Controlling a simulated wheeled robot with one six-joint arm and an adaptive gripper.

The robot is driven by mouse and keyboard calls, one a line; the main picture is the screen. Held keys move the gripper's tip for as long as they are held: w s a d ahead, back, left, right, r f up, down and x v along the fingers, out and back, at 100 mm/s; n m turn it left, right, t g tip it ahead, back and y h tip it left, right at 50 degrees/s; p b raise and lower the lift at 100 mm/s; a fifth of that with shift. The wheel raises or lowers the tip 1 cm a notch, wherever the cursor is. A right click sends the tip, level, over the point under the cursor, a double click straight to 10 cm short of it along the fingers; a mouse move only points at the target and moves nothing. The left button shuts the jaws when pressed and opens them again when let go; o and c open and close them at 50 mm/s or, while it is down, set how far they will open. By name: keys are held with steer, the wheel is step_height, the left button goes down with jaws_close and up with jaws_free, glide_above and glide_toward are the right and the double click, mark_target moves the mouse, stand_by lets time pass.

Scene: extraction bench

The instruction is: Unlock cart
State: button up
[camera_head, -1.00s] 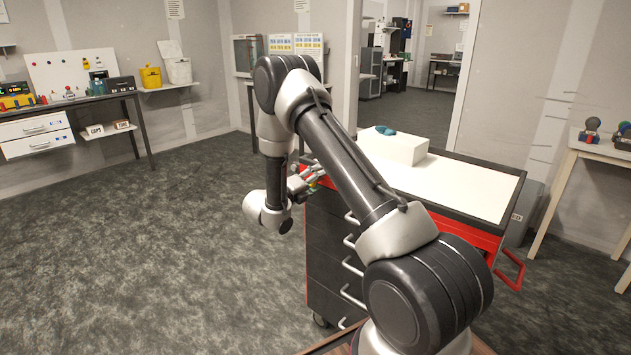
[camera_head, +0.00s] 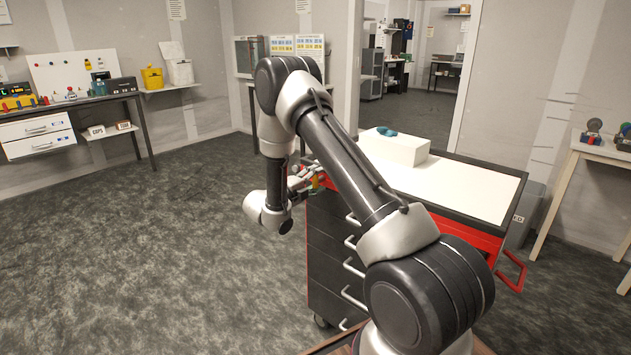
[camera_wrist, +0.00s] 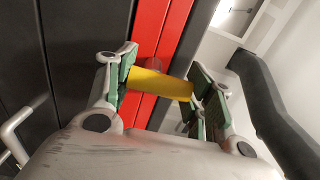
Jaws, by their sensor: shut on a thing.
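The cart (camera_head: 335,250) is a dark drawer cabinet with red trim, a white top and several silver drawer handles. It stands in front of me to the right of my gripper (camera_head: 313,179), which is at the cart's upper left corner. In the wrist view, my gripper (camera_wrist: 163,78) has its green-padded fingers shut on a short yellow bar (camera_wrist: 160,84). The bar lies across in front of the cart's red strip (camera_wrist: 160,38). A small, dull reddish round part shows just behind the bar. How the bar joins the cart is hidden.
A white box (camera_head: 398,151) with a teal item (camera_head: 386,132) on it stands on the cart top. A red handle (camera_head: 513,271) sticks out at the cart's right. A workbench (camera_head: 92,101) is at the left wall, a side table (camera_head: 603,152) at right. The floor at left is clear.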

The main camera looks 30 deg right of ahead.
steer(key=o, duration=1)
steer(key=shift+o, duration=0.2)
steer(key=shift+a, duration=0.1)
steer(key=v, duration=1.2)
